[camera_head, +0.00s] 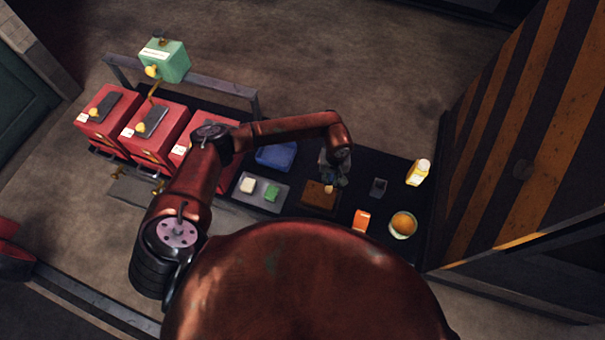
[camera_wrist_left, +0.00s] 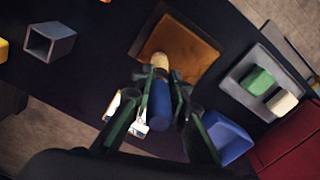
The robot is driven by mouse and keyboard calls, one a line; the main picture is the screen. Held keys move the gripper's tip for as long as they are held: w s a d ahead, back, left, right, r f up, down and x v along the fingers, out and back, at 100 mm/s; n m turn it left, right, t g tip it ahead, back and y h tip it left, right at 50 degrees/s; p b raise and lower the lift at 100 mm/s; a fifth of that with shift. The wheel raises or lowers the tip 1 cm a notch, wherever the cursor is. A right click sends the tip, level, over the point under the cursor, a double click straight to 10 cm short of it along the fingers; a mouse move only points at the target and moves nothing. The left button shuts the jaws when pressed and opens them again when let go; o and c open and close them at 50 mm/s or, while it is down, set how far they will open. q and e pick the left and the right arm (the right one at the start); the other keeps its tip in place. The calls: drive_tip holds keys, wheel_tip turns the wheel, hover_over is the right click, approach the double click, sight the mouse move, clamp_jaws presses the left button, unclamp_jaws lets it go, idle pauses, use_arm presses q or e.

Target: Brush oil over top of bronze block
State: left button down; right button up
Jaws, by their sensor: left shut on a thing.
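The bronze block is a flat, brown, square slab (camera_head: 318,200) on the dark table mat; it also fills the upper middle of the left wrist view (camera_wrist_left: 195,48). My left gripper (camera_head: 333,176) is over its far right side, shut on a brush. In the left wrist view the gripper's green fingers (camera_wrist_left: 160,105) close around the brush's blue handle. The brush's pale yellow bristle tip (camera_wrist_left: 159,61) lies over the block's near edge; whether it touches the top I cannot tell. My right gripper is not in view.
A grey tray (camera_head: 236,195) with a white and a green block is left of the slab. A blue container (camera_head: 276,155) is behind the tray. Red boxes (camera_head: 152,148) stand left.

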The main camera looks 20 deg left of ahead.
use_arm(q)
drive_tip(key=shift+w+a+f, duration=0.15)
drive_tip(key=shift+w+a, duration=0.05)
drive_tip(key=shift+a, duration=0.5)
drive_tip(key=shift+a+b, duration=0.95)
drive_tip(key=shift+a, duration=2.9)
wheel_tip(320, 180, up, 7)
drive_tip(key=p, duration=0.3)
drive_tip(key=shift+s+f, duration=0.15)
drive_tip(key=shift+s, duration=0.1)
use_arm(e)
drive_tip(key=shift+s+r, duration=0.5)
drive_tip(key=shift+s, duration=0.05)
